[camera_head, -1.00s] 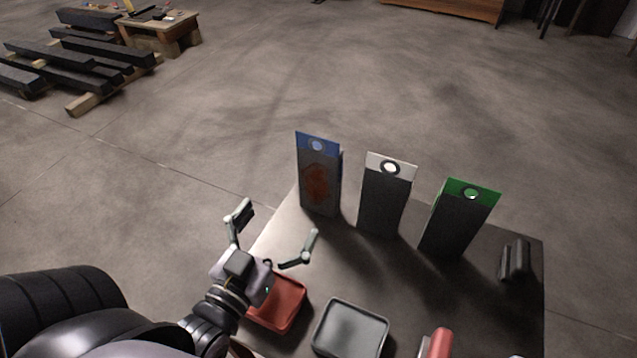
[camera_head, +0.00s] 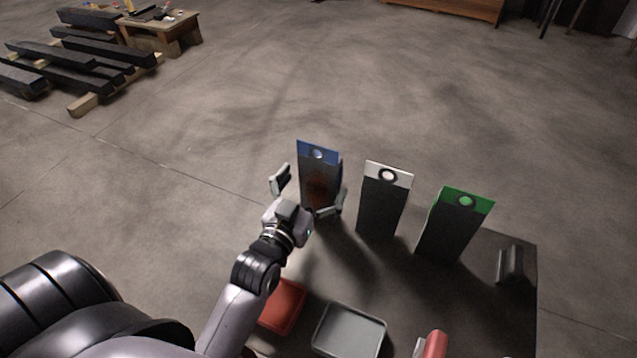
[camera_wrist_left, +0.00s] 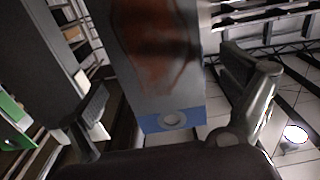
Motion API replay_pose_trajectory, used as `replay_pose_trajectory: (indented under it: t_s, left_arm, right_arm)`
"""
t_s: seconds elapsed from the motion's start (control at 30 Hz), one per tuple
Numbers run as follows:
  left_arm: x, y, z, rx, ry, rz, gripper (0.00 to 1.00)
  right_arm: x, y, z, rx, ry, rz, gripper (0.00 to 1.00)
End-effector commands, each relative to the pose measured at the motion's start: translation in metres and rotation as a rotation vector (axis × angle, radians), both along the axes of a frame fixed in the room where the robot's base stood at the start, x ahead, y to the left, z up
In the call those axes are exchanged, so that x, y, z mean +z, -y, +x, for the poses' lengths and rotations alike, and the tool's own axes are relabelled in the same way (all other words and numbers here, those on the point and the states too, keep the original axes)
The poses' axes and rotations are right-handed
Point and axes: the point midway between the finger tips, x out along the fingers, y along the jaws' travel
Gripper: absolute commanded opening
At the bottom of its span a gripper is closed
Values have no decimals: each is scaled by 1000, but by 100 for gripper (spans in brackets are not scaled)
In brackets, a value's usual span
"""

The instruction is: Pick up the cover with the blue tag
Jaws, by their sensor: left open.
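The cover with the blue tag (camera_head: 318,178) stands upright at the table's back left. It is a dark panel with a rusty patch and a blue band with a round hole at its top. My left gripper (camera_head: 309,195) is open, with one finger at each side of this cover. In the left wrist view the cover (camera_wrist_left: 160,60) appears upside down between the open fingers (camera_wrist_left: 170,105). Whether the fingers touch it cannot be told. My right gripper is not in view.
A white-tagged cover (camera_head: 382,205) and a green-tagged cover (camera_head: 452,230) stand to the right. A red tray (camera_head: 283,305) and a grey tray (camera_head: 349,332) lie in front. A dark block (camera_head: 510,265) sits at the table's right edge.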

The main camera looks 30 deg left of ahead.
Motion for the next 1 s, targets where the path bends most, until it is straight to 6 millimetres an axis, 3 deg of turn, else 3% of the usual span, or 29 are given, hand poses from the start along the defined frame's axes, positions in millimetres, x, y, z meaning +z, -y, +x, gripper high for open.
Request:
replay_pose_trajectory:
  t_s: [0.2, 0.43, 1.0]
  left_arm:
    - [1, -1, 23, 1, 2, 0, 97]
    - [0, -1, 23, 1, 1, 0, 97]
    - [0, -1, 23, 1, 1, 0, 59]
  right_arm:
    - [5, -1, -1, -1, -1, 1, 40]
    - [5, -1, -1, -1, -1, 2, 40]
    - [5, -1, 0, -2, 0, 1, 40]
